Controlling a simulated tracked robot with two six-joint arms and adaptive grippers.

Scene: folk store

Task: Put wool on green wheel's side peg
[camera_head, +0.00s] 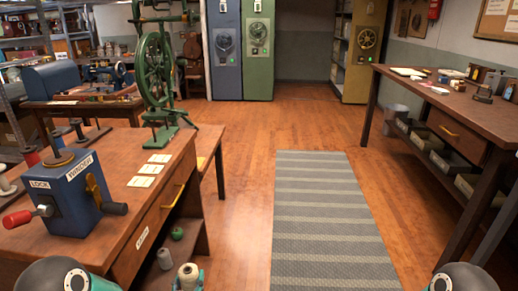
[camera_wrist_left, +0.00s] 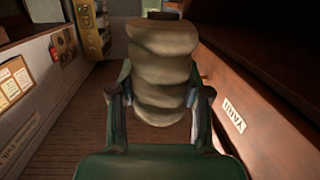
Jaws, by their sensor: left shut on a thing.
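The wool (camera_head: 188,272) is a pale beige, bulging roll. It fills the middle of the left wrist view (camera_wrist_left: 160,75), upright between the fingers. My left gripper (camera_head: 189,283) is shut on it, low at the bottom of the head view, beside the open shelf under the front left table. The green wheel (camera_head: 154,70) is an upright spinning wheel on a green stand on that table's far part, above and beyond the gripper. A small green arm sticks out at its lower right; I cannot tell which part is the side peg. My right gripper is not in view.
The front left table (camera_head: 115,215) carries a blue lock winder (camera_head: 70,195) and pale cards (camera_head: 150,170). A grey spool (camera_head: 165,259) and green ball (camera_head: 177,233) are under it. A striped rug (camera_head: 325,215) lies on clear floor. A long workbench (camera_head: 440,105) stands right.

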